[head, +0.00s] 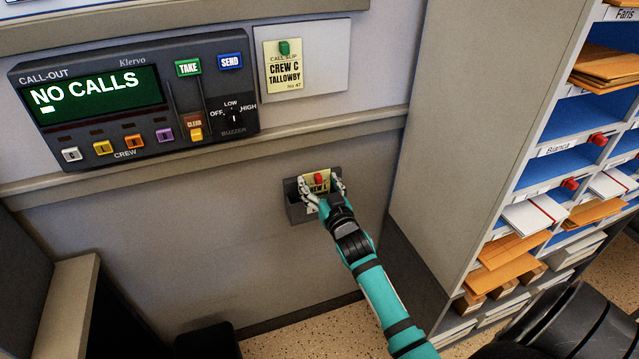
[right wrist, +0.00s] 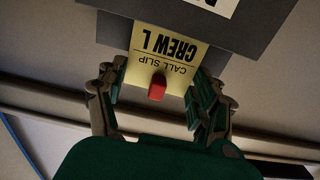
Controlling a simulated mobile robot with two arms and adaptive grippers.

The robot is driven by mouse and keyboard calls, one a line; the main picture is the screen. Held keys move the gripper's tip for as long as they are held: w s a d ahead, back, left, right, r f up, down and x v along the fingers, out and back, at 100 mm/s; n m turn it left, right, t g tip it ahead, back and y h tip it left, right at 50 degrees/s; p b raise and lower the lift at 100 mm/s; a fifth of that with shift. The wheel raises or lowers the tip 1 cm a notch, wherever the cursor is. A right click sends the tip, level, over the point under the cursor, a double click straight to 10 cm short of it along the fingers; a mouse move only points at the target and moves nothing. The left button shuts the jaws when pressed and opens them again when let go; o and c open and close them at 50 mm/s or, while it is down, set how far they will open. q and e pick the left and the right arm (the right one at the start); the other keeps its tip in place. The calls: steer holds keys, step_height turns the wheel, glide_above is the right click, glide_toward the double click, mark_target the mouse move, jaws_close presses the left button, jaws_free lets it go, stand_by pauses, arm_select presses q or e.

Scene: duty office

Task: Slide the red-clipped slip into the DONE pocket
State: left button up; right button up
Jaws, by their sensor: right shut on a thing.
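The yellow slip (head: 318,186) with its red clip (head: 320,178) is at the small grey wall pocket (head: 295,208). My right gripper (head: 322,186) is shut on the slip, with a finger at each side edge. In the right wrist view, the slip (right wrist: 168,58) reads "CALL SLIP CREW L" upside down, and the red clip (right wrist: 157,87) sits between the fingers (right wrist: 158,95). The slip's lower part is hidden behind the pocket's grey front (right wrist: 115,35), which bears a partly seen white label. My left gripper is not in view.
A call-out console (head: 130,95) reading "NO CALLS" is on the wall at upper left. Right of it, a green-clipped slip (head: 284,72) reading "CREW C TALLOWBY" hangs on a white plate (head: 330,55). A pigeonhole shelf (head: 440,120) stands at right.

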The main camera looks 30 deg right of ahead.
steer(key=shift+f+b, duration=0.75)
steer(key=shift+f, duration=0.45)
steer(key=o, duration=0.9)
steer(key=shift+o, duration=0.2)
steer(key=v, duration=0.8)
